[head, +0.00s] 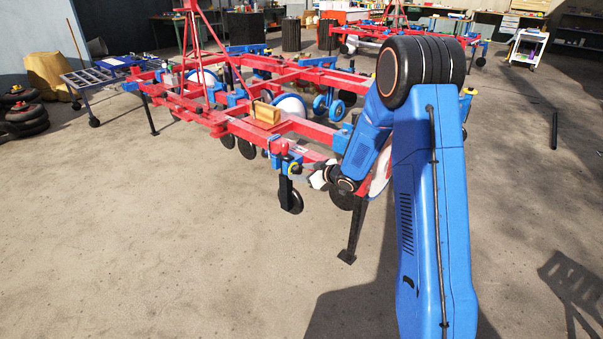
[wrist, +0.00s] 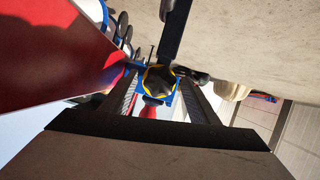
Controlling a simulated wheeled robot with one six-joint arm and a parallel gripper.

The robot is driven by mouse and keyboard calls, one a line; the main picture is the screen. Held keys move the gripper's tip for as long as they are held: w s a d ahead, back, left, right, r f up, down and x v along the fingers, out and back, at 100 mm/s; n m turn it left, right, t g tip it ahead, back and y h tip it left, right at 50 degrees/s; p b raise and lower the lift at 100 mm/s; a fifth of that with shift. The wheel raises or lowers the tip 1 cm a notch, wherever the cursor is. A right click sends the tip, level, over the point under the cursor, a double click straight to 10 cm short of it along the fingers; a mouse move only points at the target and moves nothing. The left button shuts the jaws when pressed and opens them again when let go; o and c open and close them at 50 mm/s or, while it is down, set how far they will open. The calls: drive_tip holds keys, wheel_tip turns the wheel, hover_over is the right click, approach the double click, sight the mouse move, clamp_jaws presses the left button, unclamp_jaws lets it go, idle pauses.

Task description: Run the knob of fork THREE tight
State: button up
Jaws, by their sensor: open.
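A black knob with a yellow rim (wrist: 158,80) shows in the wrist view, on a blue bracket. My gripper (wrist: 161,90) is open, with one dark finger on each side of the knob. I cannot tell whether either finger touches it. In the head view my gripper (head: 314,178) is beside the near end of the red planter frame (head: 245,127), close to a fork with a blue bracket and a yellow-rimmed knob (head: 295,167). A black wheel (head: 291,198) hangs below this fork. No fork number is readable.
A red beam (wrist: 60,55) fills the upper left of the wrist view, close to my gripper. A black stand leg (head: 354,228) stands right of the fork. A wooden box (head: 265,113) sits on the frame. The concrete floor (head: 150,250) in front is clear.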

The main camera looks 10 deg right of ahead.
drive_tip(key=v, duration=1.7)
drive_tip(key=shift+r, duration=0.15)
drive_tip(key=shift+s, duration=0.1)
drive_tip(key=w+a+f+n, duration=0.1)
drive_tip(key=w+a+f, duration=0.1)
drive_tip(key=w+a, duration=0.1)
drive_tip(key=w+a+f+n+t+h, duration=0.1)
drive_tip(key=w+a+f, duration=0.1)
drive_tip(key=w, duration=0.4)
drive_tip(key=w+a+f+n+t+h, duration=0.1)
drive_tip(key=w+a+f+n, duration=0.1)
drive_tip(key=w, duration=0.3)
drive_tip(key=shift+a+f, duration=0.2)
drive_tip(key=shift+a, duration=0.25)
drive_tip(key=shift+a+f, duration=0.25)
drive_tip(key=shift+a, duration=0.2)
drive_tip(key=c, duration=1)
